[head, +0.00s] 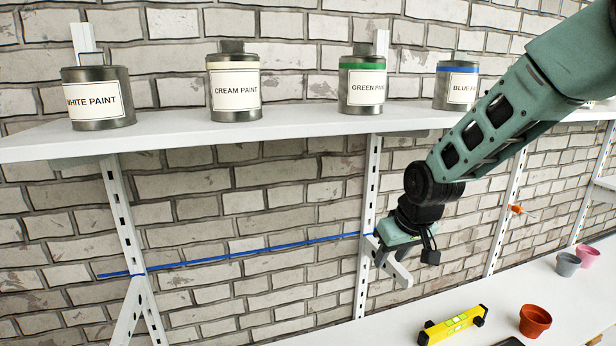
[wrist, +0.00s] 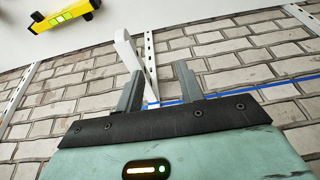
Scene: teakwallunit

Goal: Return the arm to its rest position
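My gripper (head: 378,258) is in front of the brick wall, below the paint shelf, by a slotted white upright (head: 367,200). In the wrist view its two grey fingers (wrist: 159,84) are spread apart with no object gripped. A white bracket arm (wrist: 132,55) shows between them in that view; I cannot tell whether they touch it. In the head view the bracket (head: 398,270) juts out just below my gripper, and the fingertips are largely hidden. My arm reaches in from the upper right.
White (head: 98,95), cream (head: 234,88), green (head: 362,82) and blue (head: 457,86) paint cans stand on the upper shelf (head: 240,130). Below are a yellow level (head: 452,325), a terracotta pot (head: 535,320) and grey (head: 567,264) and pink (head: 587,255) cups. A blue line (head: 250,252) crosses the wall.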

